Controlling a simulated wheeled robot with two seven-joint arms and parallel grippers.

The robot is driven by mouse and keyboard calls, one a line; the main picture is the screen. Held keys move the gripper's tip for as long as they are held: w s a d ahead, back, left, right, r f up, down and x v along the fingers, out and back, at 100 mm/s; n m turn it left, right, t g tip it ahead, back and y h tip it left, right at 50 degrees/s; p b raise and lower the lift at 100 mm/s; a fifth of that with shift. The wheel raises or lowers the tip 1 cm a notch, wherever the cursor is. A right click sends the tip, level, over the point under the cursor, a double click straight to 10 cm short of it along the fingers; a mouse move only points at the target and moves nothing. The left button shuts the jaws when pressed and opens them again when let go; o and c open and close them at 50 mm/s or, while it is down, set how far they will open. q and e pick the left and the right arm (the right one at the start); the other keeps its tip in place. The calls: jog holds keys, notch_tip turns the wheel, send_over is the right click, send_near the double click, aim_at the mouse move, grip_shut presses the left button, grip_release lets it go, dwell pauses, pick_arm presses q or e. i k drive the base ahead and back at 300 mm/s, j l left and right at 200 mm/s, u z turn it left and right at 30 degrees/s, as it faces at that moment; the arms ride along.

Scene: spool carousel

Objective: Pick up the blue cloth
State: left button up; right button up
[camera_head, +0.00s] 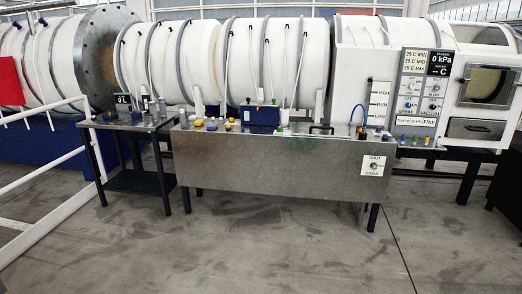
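I cannot make out a blue cloth for certain at this distance. A dark blue box-like item (260,116) stands on the long metal bench (270,163), near its middle. Small blue bits also show among the items on the bench top, too small to tell what they are. Neither of my grippers is in view.
A dark side table (140,182) with small items stands left of the bench. A large white cylindrical chamber (190,60) runs behind, with a control panel (420,90) at right. A white railing (50,212) is at left. The grey floor in front is clear.

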aim_at(212, 126)
jog(key=i, duration=1.7)
jog(key=i+u, duration=0.25)
jog(key=i, duration=0.2)
jog(key=i+l+u, duration=0.25)
jog(key=i, duration=0.2)
jog(key=i+l+u, duration=0.3)
jog(key=i, duration=0.15)
